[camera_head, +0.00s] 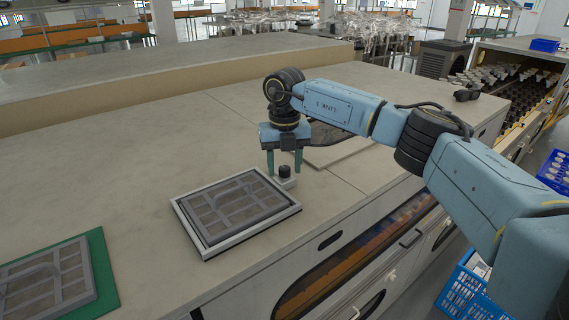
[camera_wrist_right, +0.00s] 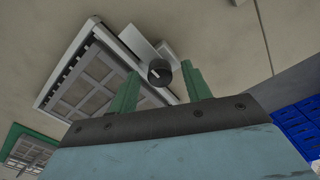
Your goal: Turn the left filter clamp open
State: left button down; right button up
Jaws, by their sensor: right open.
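A filter clamp with a dark round knob (camera_head: 284,170) on a pale base stands at the back right corner of the framed filter (camera_head: 235,202). It is the only clamp I can make out. My right gripper (camera_head: 284,163) points down over it, with green fingers apart on either side of the knob. In the right wrist view the knob (camera_wrist_right: 159,72) shows a light pointer line and lies between the open fingertips (camera_wrist_right: 161,76); I cannot tell whether they touch it. My left gripper is not in view.
A second grey framed panel (camera_head: 45,283) lies on a green mat (camera_head: 104,270) at the front left. A flat board (camera_head: 340,153) lies behind my right gripper. A blue crate (camera_head: 470,290) stands below the counter's right edge.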

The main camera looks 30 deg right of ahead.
aim_at(285, 168)
notch_tip(285, 168, up, 14)
jog(key=b, duration=0.2)
jog(key=shift+f, duration=0.25)
jog(key=shift+f, duration=0.1)
dwell(0.3)
